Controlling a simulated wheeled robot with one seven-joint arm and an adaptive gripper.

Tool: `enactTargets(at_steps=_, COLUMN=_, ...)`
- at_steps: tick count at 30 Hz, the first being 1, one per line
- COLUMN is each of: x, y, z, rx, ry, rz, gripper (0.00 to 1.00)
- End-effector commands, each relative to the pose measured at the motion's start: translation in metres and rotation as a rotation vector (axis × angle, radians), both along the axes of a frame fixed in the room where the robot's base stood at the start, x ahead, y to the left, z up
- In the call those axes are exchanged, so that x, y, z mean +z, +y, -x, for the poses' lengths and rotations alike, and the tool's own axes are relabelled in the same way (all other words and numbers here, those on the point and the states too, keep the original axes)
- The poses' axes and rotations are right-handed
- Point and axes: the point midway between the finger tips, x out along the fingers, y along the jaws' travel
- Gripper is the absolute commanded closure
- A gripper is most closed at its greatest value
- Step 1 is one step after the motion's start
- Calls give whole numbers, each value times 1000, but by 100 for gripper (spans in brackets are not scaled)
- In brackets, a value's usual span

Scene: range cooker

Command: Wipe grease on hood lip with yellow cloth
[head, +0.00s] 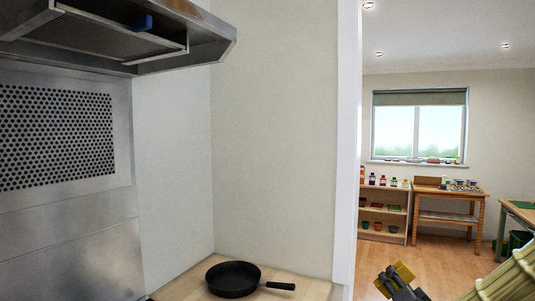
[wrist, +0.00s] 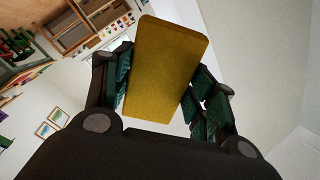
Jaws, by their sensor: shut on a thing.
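My gripper (head: 393,280) is low at the right of the head view, beyond the white wall edge and well away from the hood. It is shut on the yellow cloth (wrist: 165,70), which looks like a thick folded block between the two fingers in the wrist view. The cloth also shows as a small yellow patch in the head view (head: 404,271). The metal hood (head: 190,58) hangs at the upper left of the head view, and its lip runs along the lower edge. I cannot make out grease on the lip.
A black frying pan (head: 232,279) sits on the wooden counter (head: 275,274) below. A white wall end (head: 348,150) stands between the hood and my gripper. Shelves (head: 385,212) and a wooden table (head: 450,194) are far back. The air between hood and counter is clear.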

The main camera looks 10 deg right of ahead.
Motion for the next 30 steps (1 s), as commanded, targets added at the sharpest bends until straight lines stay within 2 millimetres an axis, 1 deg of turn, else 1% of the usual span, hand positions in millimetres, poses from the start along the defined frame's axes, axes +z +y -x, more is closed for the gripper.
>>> enactTargets(at_steps=1, x=13, y=8, z=-7, rx=15, ry=-6, rz=-10, gripper=62)
enactTargets(at_steps=5, x=39, y=31, z=-25, rx=61, ry=-12, rz=-49, gripper=62)
enactTargets(at_steps=6, x=49, y=38, z=-30, rx=76, ry=-15, rz=-60, gripper=62)
enactTargets(at_steps=11, x=86, y=69, z=-49, rx=139, ry=-20, rz=-110, gripper=62)
enactTargets(at_steps=15, x=120, y=95, z=-62, rx=195, ry=-22, rz=-154, gripper=62)
enactTargets(at_steps=20, x=159, y=126, z=-73, rx=262, ry=-19, rz=-203, gripper=62)
enactTargets(at_steps=24, x=196, y=151, z=-80, rx=320, ry=-18, rz=-248, gripper=62)
enactTargets(at_steps=29, x=237, y=181, z=-83, rx=387, ry=-9, rz=-297, gripper=62)
enactTargets(at_steps=30, x=248, y=189, z=-84, rx=405, ry=-6, rz=-308, gripper=62)
